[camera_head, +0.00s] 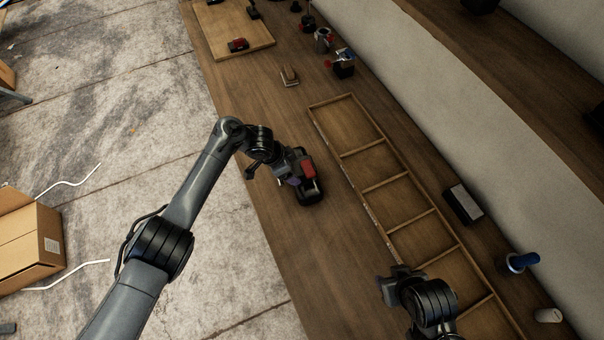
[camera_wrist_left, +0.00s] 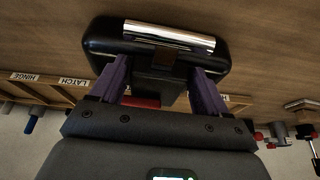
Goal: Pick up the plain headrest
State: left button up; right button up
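A black padded headrest (camera_head: 311,196) with rounded ends lies on the wooden bench. In the left wrist view, the headrest (camera_wrist_left: 100,45) shows a chrome bar and a dark block between my fingers. My left gripper (camera_wrist_left: 158,72) has its purple fingers spread on either side of that block; whether they touch it is hard to tell. In the head view, my left gripper (camera_head: 290,178) is right at the headrest, and a red part shows there.
The divided tray (camera_head: 363,196) runs along the bench, with labels such as LATCH and HINGE. A dark box (camera_head: 463,204) and a blue-topped item (camera_head: 522,262) stand near the wall. A board (camera_head: 262,40) and small parts lie at the far end. Bench around the headrest is clear.

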aim_at(297, 167)
pick_arm(q)
grip_shut()
jog(key=shift+r, duration=0.1)
jog(key=shift+r, duration=0.1)
dwell(0.3)
jog(key=shift+r, duration=0.8)
notch_tip(297, 167, up, 2)
jog(key=shift+r+p, duration=0.2)
jog(key=shift+p, duration=0.2)
jog(key=s+d+r+p, duration=0.1)
jog(key=s+d+r, duration=0.4)
jog(key=d, duration=0.5)
jog(key=shift+s+d+r, duration=0.15)
jog(key=shift+s+r, duration=0.15)
jog(key=shift+r, duration=0.6)
